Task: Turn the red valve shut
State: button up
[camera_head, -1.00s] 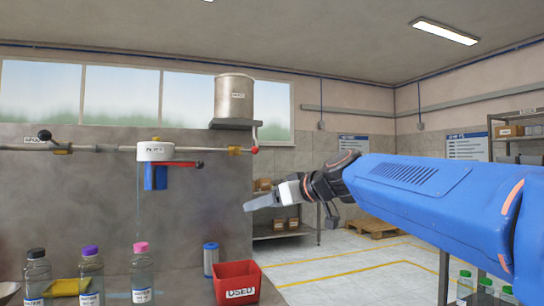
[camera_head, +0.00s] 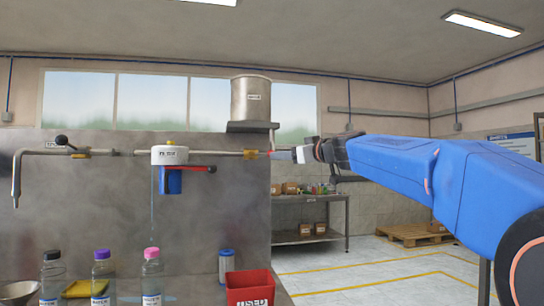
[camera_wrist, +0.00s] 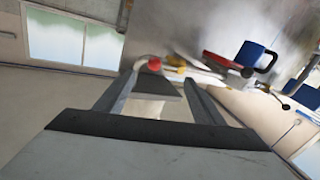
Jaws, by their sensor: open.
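A red ball-shaped knob (camera_wrist: 154,64) shows in the wrist view near the tips of my open jaws, with a yellow collar (camera_wrist: 175,60) beside it on the pipe. My gripper (camera_wrist: 163,77) is empty, and I cannot tell whether it touches the knob. In the head view my gripper (camera_head: 277,154) is at the right end of the wall pipe, below the steel tank, and largely covers the knob.
The steel tank (camera_head: 251,99) stands on a shelf (camera_head: 252,127) just above my gripper. Three bottles, a blue-white cylinder (camera_head: 226,265) and a red USED bin (camera_head: 249,286) stand below.

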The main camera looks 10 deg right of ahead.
aim_at(262, 154)
jog(key=x, duration=0.9)
jog(key=shift+w, duration=0.25)
jog(key=shift+a, duration=0.1)
jog(key=c, duration=1.6)
jog(key=shift+o, duration=0.2)
